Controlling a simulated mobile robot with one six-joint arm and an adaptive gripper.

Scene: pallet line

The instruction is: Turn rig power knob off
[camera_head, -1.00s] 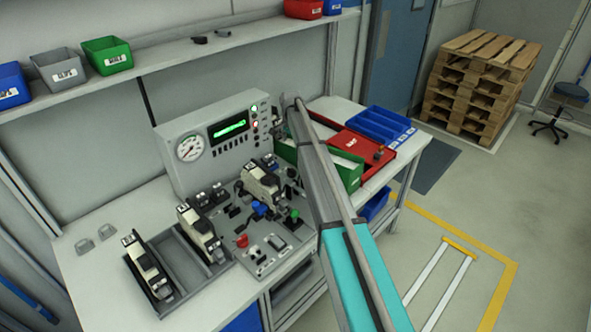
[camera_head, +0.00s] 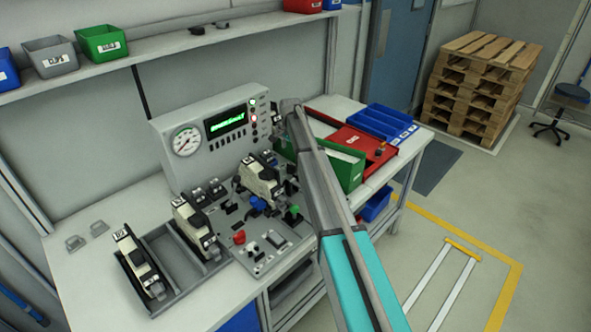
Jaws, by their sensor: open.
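The test rig stands on the bench as a grey box (camera_head: 208,138) with a round gauge (camera_head: 186,141), a lit green display (camera_head: 226,122) and small lamps at its right side. A base panel (camera_head: 268,258) in front carries a red knob (camera_head: 239,237), a blue part (camera_head: 257,203) and a green-topped part (camera_head: 293,211). I cannot tell which control is the power knob. My arm reaches in from the lower right. My gripper (camera_head: 276,118) is small and dark beside the box's right edge, open, partly hidden by my wrist. Contact with a control cannot be made out.
A grey tray (camera_head: 183,269) with device units sits at the front left. A green bin (camera_head: 347,171), a red tray (camera_head: 371,143) and a blue tray (camera_head: 382,123) lie right of my arm. A shelf with bins runs above.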

